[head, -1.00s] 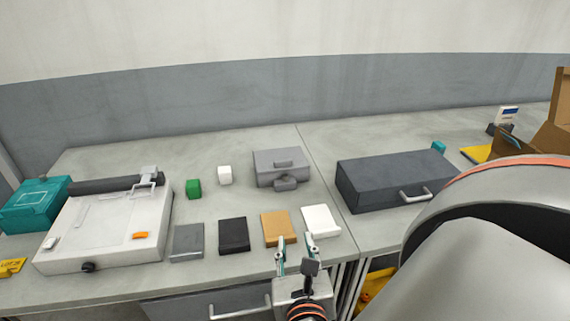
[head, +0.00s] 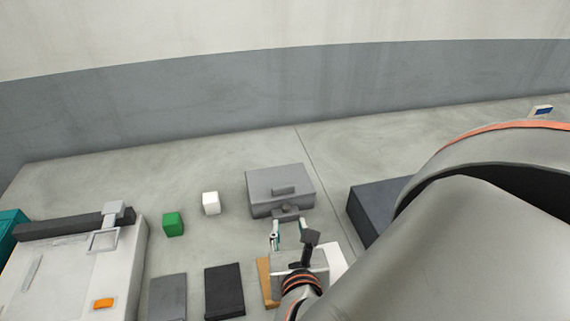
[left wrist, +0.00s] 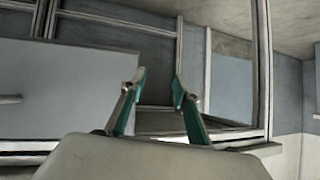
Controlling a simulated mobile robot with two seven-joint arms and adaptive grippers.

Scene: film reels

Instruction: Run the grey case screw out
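The grey case (head: 263,187) stands on the bench at the middle of the head view, with a raised block on its lid. A darker grey screw knob (head: 286,211) sticks out low on its front. My right gripper (head: 288,230) is just in front of the knob, its two fingers apart and pointing at the case. Whether a fingertip touches the knob I cannot tell. My left gripper (left wrist: 160,78) shows only in the left wrist view, open and empty, away from the case.
Green (head: 173,224) and white (head: 210,203) blocks stand left of the case. Grey (head: 168,296), black (head: 224,290) and tan (head: 265,280) slabs lie in front. A dark case (head: 372,210) stands at right, partly behind my arm.

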